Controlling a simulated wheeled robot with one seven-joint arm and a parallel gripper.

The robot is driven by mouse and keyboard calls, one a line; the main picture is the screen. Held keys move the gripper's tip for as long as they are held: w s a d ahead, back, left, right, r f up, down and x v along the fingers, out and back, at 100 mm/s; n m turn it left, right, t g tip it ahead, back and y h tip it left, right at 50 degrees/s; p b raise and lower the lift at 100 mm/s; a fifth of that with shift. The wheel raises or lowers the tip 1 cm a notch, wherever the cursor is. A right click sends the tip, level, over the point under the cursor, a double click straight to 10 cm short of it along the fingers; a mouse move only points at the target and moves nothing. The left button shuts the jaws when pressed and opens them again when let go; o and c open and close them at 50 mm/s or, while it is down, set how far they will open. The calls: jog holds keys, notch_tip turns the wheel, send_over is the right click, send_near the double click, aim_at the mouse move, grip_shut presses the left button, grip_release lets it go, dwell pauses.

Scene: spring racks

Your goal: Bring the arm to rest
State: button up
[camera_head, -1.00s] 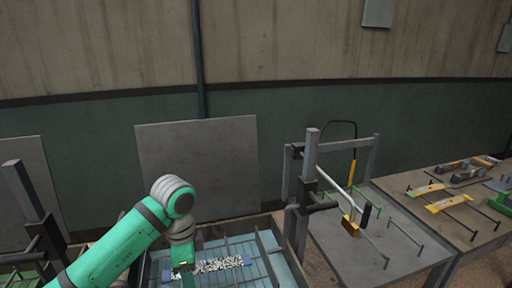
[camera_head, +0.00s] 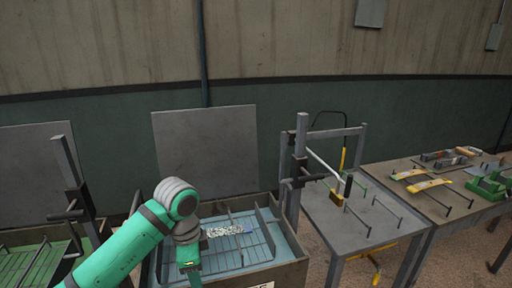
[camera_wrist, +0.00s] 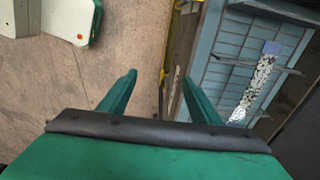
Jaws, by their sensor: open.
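My green arm reaches in from the lower left of the head view. My gripper (camera_head: 190,272) shows near the bottom, to the left of and nearer than the speckled strip. In the wrist view its two green fingers (camera_wrist: 158,88) stand wide apart with nothing between them. The black-and-white speckled strip (camera_head: 228,230) lies in the wire rack of the blue tray (camera_head: 284,238). In the wrist view the strip (camera_wrist: 262,78) is to the right of the fingers, apart from them.
A grey table (camera_head: 338,232) with an upright frame and a hanging yellow-ended tool (camera_head: 337,198) stands right of the tray. A workbench (camera_head: 440,205) with yellow strips is farther right. A green rack (camera_head: 35,265) is at left. Bare floor (camera_wrist: 55,95) shows left of the fingers.

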jog(key=w+d+f+n+t+h, duration=0.1)
jog(key=w+d+n+t+h, duration=0.2)
jog(key=d, duration=0.8)
jog(key=w+d+f+n+t+h, duration=0.1)
jog(key=w+d+t+h, duration=0.2)
jog(key=d, duration=0.7)
jog(key=w+d+f+n+t+h, duration=0.15)
jog(key=d+t+h, duration=0.3)
jog(key=d, duration=0.65)
jog(key=s+a+f+n+t+y, duration=0.2)
jog(key=s+a+f+n+y, duration=0.15)
jog(key=s+f+n, duration=0.4)
jog(key=s+a+f+n+t+y, duration=0.3)
jog(key=s+f+n+y, duration=0.2)
jog(key=s+f, duration=0.5)
jog(key=s+a+r+m+y, duration=0.1)
jog(key=s+a, duration=0.4)
jog(key=s, duration=0.8)
jog(key=s+a+r+m+y, duration=0.1)
jog(key=s+a, duration=0.4)
jog(key=s, duration=0.8)
jog(key=shift+a+r+m, duration=0.15)
jog(key=shift+r+m, duration=0.4)
jog(key=shift+m, duration=0.05)
